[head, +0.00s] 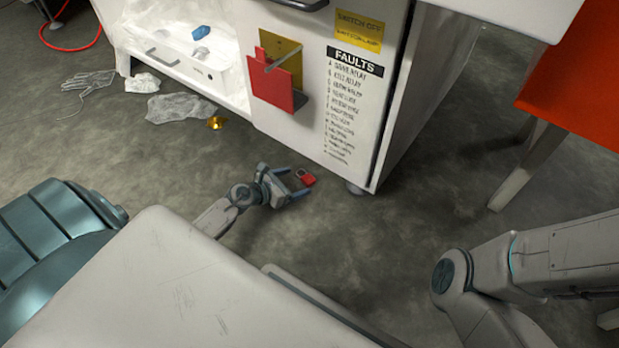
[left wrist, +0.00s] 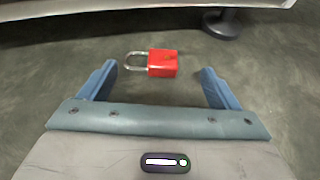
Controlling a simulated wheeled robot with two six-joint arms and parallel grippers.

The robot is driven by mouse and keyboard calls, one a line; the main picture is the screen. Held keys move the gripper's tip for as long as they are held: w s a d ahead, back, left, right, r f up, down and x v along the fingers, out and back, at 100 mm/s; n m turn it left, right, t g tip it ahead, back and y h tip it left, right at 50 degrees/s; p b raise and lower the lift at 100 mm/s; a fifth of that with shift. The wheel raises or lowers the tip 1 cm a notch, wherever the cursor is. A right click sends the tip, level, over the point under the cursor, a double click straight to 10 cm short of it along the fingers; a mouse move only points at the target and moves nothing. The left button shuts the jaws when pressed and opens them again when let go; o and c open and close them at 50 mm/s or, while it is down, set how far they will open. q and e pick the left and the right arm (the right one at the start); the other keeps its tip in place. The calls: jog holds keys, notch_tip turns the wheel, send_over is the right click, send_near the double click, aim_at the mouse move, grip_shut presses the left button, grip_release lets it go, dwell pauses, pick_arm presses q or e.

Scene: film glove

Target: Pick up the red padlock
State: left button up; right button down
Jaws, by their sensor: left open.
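The red padlock (head: 308,179) lies on the dark floor in front of the white cabinet. In the left wrist view the padlock (left wrist: 163,63) lies on its side, its silver shackle pointing left. My left gripper (head: 298,182) is low by the floor, its blue fingers open. In the left wrist view the padlock shows between and a little beyond the fingertips of the left gripper (left wrist: 158,72), and neither finger appears to touch it. My right arm shows at the lower right in the head view, but its gripper is out of view.
The white cabinet (head: 355,120) stands just behind the padlock, with a foot (head: 357,188) to its right. A red holder (head: 275,85) sticks out from its front. Clear film pieces (head: 180,107) and a gold roll (head: 217,123) lie left.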

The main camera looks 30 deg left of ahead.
aim_at(307, 176)
pick_arm(q)
jog(key=b+x, duration=0.1)
jog(key=x, duration=0.1)
jog(key=b+x, duration=0.2)
jog(key=x, duration=0.1)
jog(key=shift+w+a+f, duration=0.2)
jog(key=shift+w+a, duration=0.05)
jog(key=shift+w, duration=0.1)
jog(key=shift+w+d+b, duration=0.1)
jog(key=shift+w+b, duration=0.2)
jog(key=c, duration=1)
jog(key=shift+r, duration=0.2)
